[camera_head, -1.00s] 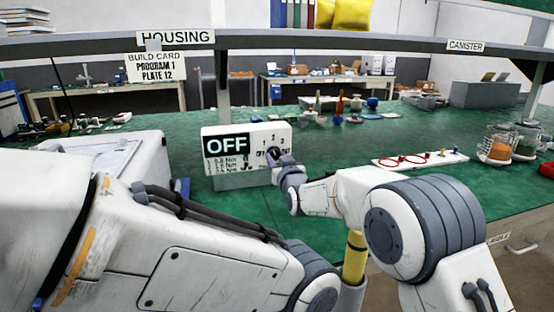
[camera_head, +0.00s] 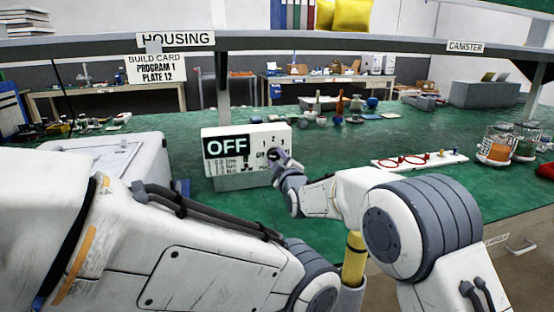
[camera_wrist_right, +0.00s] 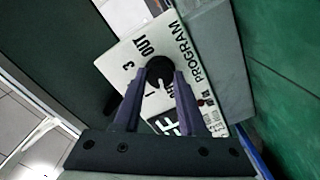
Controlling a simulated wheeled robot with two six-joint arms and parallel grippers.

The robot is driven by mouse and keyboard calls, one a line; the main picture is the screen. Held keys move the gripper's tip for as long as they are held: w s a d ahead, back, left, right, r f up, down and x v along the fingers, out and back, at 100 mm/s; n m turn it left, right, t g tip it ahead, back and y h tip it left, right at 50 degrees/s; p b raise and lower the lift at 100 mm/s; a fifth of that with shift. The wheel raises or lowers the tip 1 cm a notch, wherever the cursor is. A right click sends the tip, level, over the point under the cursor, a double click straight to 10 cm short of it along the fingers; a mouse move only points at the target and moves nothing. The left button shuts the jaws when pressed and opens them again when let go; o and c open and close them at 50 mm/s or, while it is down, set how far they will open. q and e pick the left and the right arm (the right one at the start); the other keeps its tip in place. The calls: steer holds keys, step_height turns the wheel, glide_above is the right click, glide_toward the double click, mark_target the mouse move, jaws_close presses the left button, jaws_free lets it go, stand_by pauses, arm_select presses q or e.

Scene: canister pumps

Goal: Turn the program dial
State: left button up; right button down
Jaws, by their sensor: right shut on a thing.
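The white program box (camera_head: 222,164) stands on the green bench, its black display reading OFF (camera_head: 228,146). Its black round program dial (camera_wrist_right: 159,70) is on the front face, with the marks 1, 3 and OUT around it in the right wrist view. My right gripper (camera_head: 276,156) is at the dial, and its two purple fingers (camera_wrist_right: 158,82) are shut on it from both sides. A white pointer line shows on the dial between the fingers. In the head view the gripper partly hides the dial. My left arm crosses the lower left; its gripper is not in view.
A build card (camera_head: 156,68) reading PROGRAM 1, PLATE 12 hangs from the shelf. A white board with red rings (camera_head: 420,160) and clear canisters (camera_head: 496,146) stand at right.

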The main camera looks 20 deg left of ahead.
steer(key=shift+f+n, duration=0.1)
steer(key=shift+n, duration=1.6)
steer(key=shift+c, duration=2.3)
jaws_free()
steer(key=shift+s+d, duration=0.1)
steer(key=shift+s, duration=0.05)
steer(key=v, duration=1)
steer(key=shift+d, duration=0.1)
